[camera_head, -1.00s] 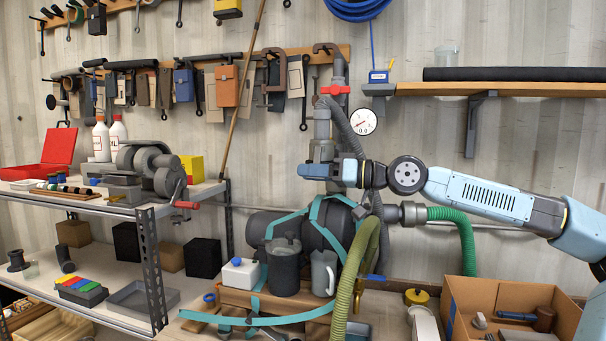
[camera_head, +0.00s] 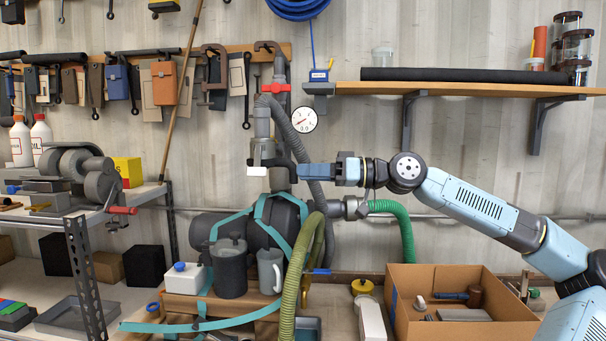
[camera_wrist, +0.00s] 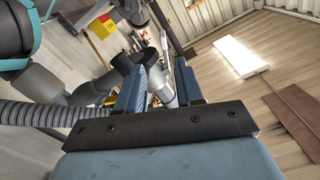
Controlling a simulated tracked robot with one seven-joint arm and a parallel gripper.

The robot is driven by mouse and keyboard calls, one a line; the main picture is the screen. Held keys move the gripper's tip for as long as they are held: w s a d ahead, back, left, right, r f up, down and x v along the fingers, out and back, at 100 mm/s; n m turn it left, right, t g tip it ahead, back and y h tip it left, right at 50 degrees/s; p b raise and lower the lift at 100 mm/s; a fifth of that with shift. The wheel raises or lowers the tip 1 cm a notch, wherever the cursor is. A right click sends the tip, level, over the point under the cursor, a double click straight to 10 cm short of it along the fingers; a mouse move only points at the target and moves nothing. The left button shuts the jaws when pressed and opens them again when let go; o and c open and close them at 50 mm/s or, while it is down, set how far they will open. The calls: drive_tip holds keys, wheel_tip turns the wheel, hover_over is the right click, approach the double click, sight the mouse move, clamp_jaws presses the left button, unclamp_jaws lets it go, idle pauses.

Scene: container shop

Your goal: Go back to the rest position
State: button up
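My gripper (camera_head: 303,171) reaches in from the right in the head view, pointing left. Its blue fingertips are to the right of the grey vertical pipe (camera_head: 262,125) and in front of a grey hose. In the wrist view my gripper (camera_wrist: 160,88) shows two blue fingers spread apart, with a gap between them. A light grey cylinder shows through the gap; it appears to be beyond the fingers rather than held. A small dark fitting with a white end (camera_head: 257,171) is left of the fingertips. The arm is bent down toward the lower right.
A wall shelf (camera_head: 440,88) with jars is above the arm. A cardboard box (camera_head: 405,320) with tools is below it. A pressure gauge (camera_head: 303,120), a green hose (camera_head: 407,240) and a pump (camera_head: 205,228) are close by. A metal rack (camera_head: 85,285) stands left.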

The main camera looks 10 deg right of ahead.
drive_tip(key=s+d+r+m+t+h, duration=0.1)
drive_tip(key=s+d+m+t+h, duration=0.2)
drive_tip(key=s, duration=0.6)
drive_tip(key=s+d+r+t+h, duration=0.1)
drive_tip(key=s+d+r+h, duration=0.15)
drive_tip(key=s+h, duration=0.45)
drive_tip(key=s+f+m+g+h, duration=0.2)
drive_tip(key=s+f+m+h, duration=0.1)
drive_tip(key=f, duration=0.6)
drive_tip(key=s+a+f+m+g+h, duration=0.1)
drive_tip(key=s+f+m+g+h, duration=0.1)
drive_tip(key=f, duration=0.6)
drive_tip(key=shift+s+a+f+m+g+h, duration=0.15)
drive_tip(key=shift+s+f+m+g+h, duration=0.2)
drive_tip(key=shift+s+m+h, duration=0.6)
idle(0.4)
